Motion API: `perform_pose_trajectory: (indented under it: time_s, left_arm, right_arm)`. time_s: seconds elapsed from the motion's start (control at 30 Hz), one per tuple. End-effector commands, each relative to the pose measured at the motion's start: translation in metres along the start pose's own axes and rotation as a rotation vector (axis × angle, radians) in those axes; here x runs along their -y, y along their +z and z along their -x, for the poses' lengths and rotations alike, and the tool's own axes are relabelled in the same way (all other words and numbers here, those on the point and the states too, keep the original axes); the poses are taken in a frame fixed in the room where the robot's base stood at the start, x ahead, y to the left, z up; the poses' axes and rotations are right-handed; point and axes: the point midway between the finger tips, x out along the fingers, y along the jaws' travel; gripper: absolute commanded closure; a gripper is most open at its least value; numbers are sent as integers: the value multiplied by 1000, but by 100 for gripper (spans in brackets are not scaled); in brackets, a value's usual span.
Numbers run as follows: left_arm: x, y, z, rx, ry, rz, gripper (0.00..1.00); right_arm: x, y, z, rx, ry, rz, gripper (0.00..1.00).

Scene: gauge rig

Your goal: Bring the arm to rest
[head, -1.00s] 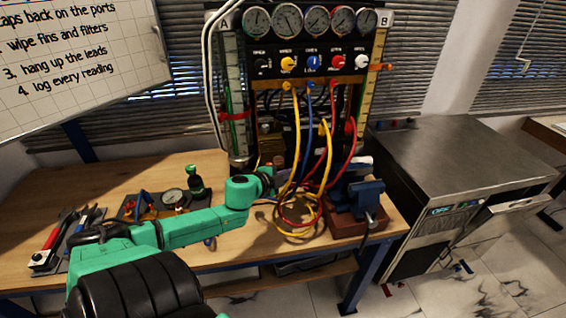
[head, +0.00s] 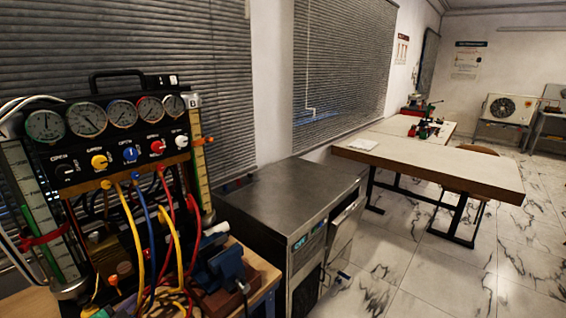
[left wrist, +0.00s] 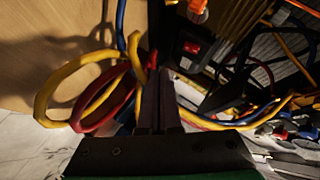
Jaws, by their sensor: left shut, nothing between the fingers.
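My left gripper (left wrist: 160,78) shows in the left wrist view, its dark fingers together with nothing between them. It is close to the looped yellow hose (left wrist: 72,68), the red hose (left wrist: 105,112) and the blue hose (left wrist: 121,25); I cannot tell whether it touches them. In the head view I make out neither gripper. The gauge rig (head: 120,165) stands at the left there, with its row of round gauges, coloured knobs and yellow, blue and red hoses hanging down in front. My right gripper is in neither view.
A blue vice (head: 226,265) sits on the workbench's right end, beside the rig. A grey metal cabinet (head: 285,195) stands to the right of the bench. A long table (head: 440,165) with a stool is further back. The marble-patterned floor (head: 400,265) on the right is open.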

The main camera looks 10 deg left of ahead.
Motion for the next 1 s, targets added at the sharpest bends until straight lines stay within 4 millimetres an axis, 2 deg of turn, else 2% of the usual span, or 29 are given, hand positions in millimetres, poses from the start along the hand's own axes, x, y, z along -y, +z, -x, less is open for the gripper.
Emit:
perform_pose_trajectory:
  time_s: [0.03, 0.1, 0.3, 0.5, 0.63, 0.87, 1.0]
  left_arm:
    - [-23, 4, 9, 76, 23, 108, 100]
    - [-57, 10, 25, 196, 78, 241, 100]
    - [-135, -4, 73, 420, 290, 481, 100]
    - [-183, -36, 119, 529, 503, 607, 100]
    - [-205, -60, 149, 567, 644, 661, 100]
    - [-262, -31, 112, 607, 664, 641, 100]
    - [-303, -8, 92, 626, 676, 631, 100]
  right_arm:
    - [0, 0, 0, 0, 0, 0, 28]
    - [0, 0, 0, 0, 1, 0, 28]
    - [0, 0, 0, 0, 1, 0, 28]
    - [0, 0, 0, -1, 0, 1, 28]
    - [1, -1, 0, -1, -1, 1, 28]
    - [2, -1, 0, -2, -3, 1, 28]
    - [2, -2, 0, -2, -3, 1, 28]
